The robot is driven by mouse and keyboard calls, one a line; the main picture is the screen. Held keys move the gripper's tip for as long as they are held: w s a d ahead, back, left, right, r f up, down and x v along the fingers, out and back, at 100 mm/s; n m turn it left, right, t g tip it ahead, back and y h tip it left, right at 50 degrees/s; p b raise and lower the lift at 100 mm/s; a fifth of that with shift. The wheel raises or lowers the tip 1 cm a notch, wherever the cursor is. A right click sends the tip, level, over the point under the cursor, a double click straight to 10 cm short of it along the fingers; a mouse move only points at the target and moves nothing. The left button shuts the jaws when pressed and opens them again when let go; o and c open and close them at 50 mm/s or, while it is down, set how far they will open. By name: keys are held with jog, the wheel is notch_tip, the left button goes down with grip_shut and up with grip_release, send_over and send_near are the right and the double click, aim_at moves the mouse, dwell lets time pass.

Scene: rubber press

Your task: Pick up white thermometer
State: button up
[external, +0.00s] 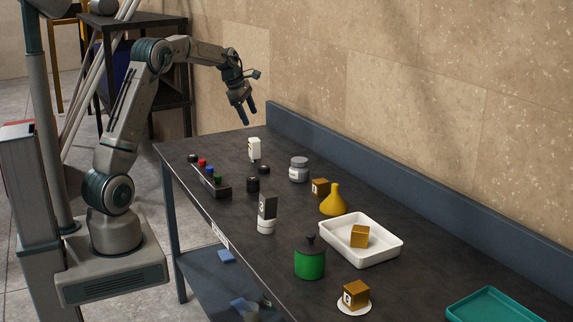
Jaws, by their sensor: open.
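A small upright white device (254,149), which looks like the white thermometer, stands near the far left end of the dark bench. It has a dark and yellowish marking on one side; finer detail is too small to tell. My gripper (246,115) hangs in the air above the bench's far end, pointing down. It appears a little above and to the left of the white device in the picture, apart from it. Its fingers are open with nothing between them.
The bench (230,150) has a raised blue back edge by the wall. A grey jar (299,170), black caps, a rack of coloured knobs (212,183) and a dark-and-white device (267,212) stand nearby. A yellow flask (334,202), white tray (385,252) and green container (310,264) are farther right.

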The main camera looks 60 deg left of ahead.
aim_at(251, 140)
jog(key=w+a+f+n, duration=0.2)
jog(key=a+f+n, duration=0.5)
jog(key=a, duration=0.4)
jog(key=x, duration=0.8)
jog(key=shift+w+p, duration=0.3)
jog(key=shift+a+p+x, duration=0.2)
jog(key=shift+p+x, duration=0.2)
jog(key=shift+x, duration=0.95)
jog(key=shift+a+p+x, duration=0.15)
jog(key=shift+p+x, duration=0.25)
jog(key=shift+x, duration=0.9)
jog(key=shift+s, duration=0.1)
jog(key=c, duration=1.3)
